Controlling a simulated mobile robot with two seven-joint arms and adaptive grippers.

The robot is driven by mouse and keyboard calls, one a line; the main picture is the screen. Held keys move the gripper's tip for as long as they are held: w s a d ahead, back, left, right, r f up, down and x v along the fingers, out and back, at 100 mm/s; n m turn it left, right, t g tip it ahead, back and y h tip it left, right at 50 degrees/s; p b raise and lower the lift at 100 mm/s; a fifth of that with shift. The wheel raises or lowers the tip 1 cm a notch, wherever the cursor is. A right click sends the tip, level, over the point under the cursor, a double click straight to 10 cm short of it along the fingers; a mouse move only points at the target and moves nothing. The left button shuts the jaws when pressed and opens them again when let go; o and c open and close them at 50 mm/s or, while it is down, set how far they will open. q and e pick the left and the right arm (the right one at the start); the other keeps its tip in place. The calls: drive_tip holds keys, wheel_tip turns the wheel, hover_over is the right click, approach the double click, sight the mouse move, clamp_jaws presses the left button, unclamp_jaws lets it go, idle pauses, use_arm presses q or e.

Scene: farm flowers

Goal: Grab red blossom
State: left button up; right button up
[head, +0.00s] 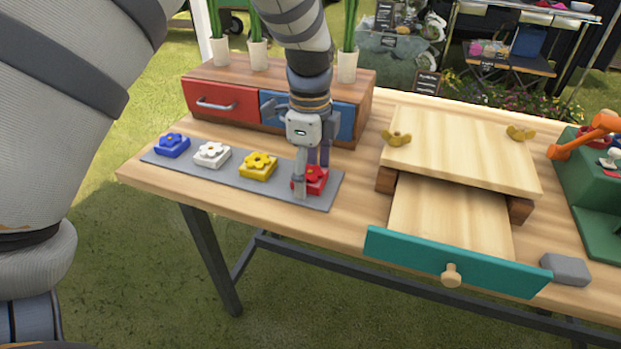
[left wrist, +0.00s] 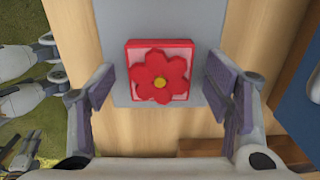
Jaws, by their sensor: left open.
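In the left wrist view the red blossom (left wrist: 160,76) lies between and slightly beyond the two spread fingers (left wrist: 160,90), with a gap on each side.
Yellow (head: 258,166), white (head: 212,155) and blue (head: 172,145) blossom blocks sit on the mat to the left. Behind stands a wooden drawer box (head: 221,100) with potted plants. To the right are a wooden press with a teal-fronted drawer (head: 415,254) and a grey block (head: 566,268).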

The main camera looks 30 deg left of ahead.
use_arm(q)
drive_tip(key=c, duration=1.2)
drive_tip(key=shift+r, duration=0.1)
